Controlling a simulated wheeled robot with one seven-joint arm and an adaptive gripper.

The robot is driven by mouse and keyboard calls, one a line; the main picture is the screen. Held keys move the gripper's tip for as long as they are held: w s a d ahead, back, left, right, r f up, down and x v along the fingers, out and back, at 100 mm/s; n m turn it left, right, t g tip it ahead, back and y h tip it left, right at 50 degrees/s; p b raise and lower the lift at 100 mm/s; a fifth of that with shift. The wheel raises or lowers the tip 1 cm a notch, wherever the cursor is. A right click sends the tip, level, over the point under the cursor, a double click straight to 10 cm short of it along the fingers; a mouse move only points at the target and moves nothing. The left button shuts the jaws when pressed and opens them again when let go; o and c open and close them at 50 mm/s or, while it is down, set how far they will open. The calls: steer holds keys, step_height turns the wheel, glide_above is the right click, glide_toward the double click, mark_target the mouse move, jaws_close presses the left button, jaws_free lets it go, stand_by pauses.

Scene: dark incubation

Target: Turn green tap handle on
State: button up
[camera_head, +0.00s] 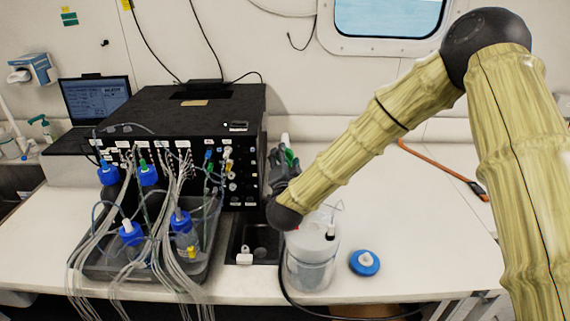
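A small green part (291,158), which looks like the green tap handle, shows beside a pale upright piece behind the small sink (236,246). My gripper (284,160) is dark grey and reaches away from me, right at the green part. It overlaps the green part in the picture, and I cannot tell whether they touch. The fingers are small and partly hidden behind my wrist and arm, so I cannot see whether they are open or shut. Most of the tap is hidden too.
A black instrument box (215,105) stands close to the left of my gripper. Blue-capped bottles with many tubes sit in a grey tray (103,268). A clear container (312,262) and a blue lid (365,262) stand in front on the right. The white bench (430,235) is mostly free at right.

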steer(key=shift+f+n+b, duration=0.1)
steer(key=shift+n+b, duration=0.2)
steer(key=shift+n, duration=0.5)
steer(key=o, duration=1)
steer(key=shift+o, duration=0.2)
steer(key=s, duration=1.2)
